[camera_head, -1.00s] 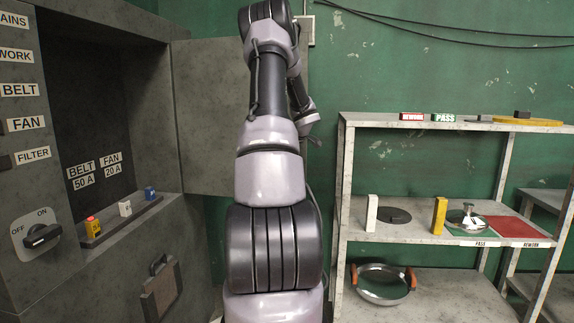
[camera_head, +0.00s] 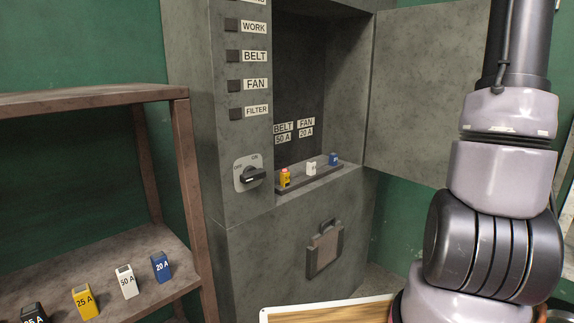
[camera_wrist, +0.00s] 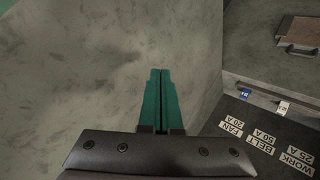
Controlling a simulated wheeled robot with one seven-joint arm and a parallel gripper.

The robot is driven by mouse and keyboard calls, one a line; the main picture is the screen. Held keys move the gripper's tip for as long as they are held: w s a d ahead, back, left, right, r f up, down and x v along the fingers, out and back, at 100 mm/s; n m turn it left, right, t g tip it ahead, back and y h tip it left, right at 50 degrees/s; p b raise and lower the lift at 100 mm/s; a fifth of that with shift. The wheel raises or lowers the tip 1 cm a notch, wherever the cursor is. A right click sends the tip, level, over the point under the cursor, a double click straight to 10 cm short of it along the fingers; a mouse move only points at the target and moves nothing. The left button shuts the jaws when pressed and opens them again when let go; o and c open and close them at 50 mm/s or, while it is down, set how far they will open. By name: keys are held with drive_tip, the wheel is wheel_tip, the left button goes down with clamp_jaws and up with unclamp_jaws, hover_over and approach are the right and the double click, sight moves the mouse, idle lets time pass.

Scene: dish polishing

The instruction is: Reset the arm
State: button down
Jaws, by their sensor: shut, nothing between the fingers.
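My gripper (camera_wrist: 160,100) shows in the wrist view with its two green fingers pressed together and nothing between them. It hangs in front of a plain grey surface, which looks like the cabinet's open door (camera_head: 415,95). In the head view my arm stands upright at the right, and the gripper itself is out of the picture. The grey cabinet (camera_head: 290,250) stands open, with a yellow fuse (camera_head: 285,178), a white fuse (camera_head: 311,168) and a blue fuse (camera_head: 333,159) on its ledge. The blue fuse (camera_wrist: 244,93) and white fuse (camera_wrist: 282,107) also show in the wrist view.
A rotary switch (camera_head: 250,175) is on the cabinet front. A shelf (camera_head: 120,240) at the left holds several fuses, among them a yellow 25 A (camera_head: 84,302), a white 50 A (camera_head: 126,281) and a blue 20 A (camera_head: 160,267). A wooden board (camera_head: 330,312) lies at the bottom.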

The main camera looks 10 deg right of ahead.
drive_tip(key=s+a+r+m+h, duration=0.1)
drive_tip(key=s+a+r+m, duration=0.15)
drive_tip(key=a+r, duration=0.45)
drive_tip(key=s+a+r+m+h, duration=0.15)
drive_tip(key=a+r+m, duration=0.25)
drive_tip(key=a, duration=0.6)
drive_tip(key=s+a+f+g+y, duration=0.1)
drive_tip(key=s+a+f+y, duration=0.1)
drive_tip(key=s+a, duration=0.4)
drive_tip(key=s+a+f+g+y, duration=0.1)
drive_tip(key=s+a+f+y, duration=0.2)
drive_tip(key=s+a, duration=0.4)
drive_tip(key=s+a+f+y, duration=0.3)
drive_tip(key=s+a, duration=0.3)
drive_tip(key=a, duration=1)
drive_tip(key=shift+s+a+m+g+y, duration=0.25)
drive_tip(key=shift+a+m+g+y, duration=0.15)
drive_tip(key=shift+y, duration=0.25)
